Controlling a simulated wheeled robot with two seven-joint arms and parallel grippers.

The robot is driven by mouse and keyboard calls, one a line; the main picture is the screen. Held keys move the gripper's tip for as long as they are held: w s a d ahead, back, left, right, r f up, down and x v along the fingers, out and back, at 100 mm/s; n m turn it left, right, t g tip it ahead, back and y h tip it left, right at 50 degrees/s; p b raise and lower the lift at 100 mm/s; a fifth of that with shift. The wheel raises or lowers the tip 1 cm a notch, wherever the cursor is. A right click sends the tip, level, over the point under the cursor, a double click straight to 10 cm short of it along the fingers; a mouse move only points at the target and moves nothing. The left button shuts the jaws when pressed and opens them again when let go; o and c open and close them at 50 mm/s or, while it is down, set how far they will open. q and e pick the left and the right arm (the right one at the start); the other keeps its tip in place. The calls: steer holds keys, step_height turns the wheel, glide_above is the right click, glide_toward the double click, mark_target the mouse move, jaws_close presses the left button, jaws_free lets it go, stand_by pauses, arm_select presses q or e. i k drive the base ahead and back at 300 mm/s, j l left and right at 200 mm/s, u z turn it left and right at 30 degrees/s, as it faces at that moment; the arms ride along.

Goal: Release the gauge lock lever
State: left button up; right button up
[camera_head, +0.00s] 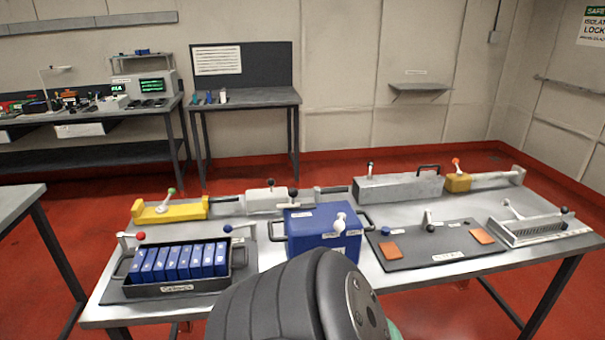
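Several knobbed levers stand on the workbench (270,263); their labels are too small to read, so I cannot tell which is the gauge lock lever. A yellow block has a green-knobbed lever (171,192). A white box has a black-knobbed lever (294,183). A red-knobbed lever (140,236) and a blue-knobbed lever (227,229) flank the battery tray. A pale-knobbed lever (340,221) is on the blue box (325,245). A black-knobbed lever (430,228) stands on the dark mat. Neither gripper shows; a dark link of my arm covers the bottom centre.
The dark tray (178,290) holds a row of blue cells. The dark mat (415,257) carries orange pads. A long grey box (398,188) and a yellow block (457,184) stand at the back. A slotted metal rack (540,230) is at the right.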

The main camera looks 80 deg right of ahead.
mark_target(505, 202)
steer(key=k+j+z, duration=0.15)
steer(key=z, duration=3.8)
steer(key=i+l+z, duration=0.25)
steer(key=z, duration=0.15)
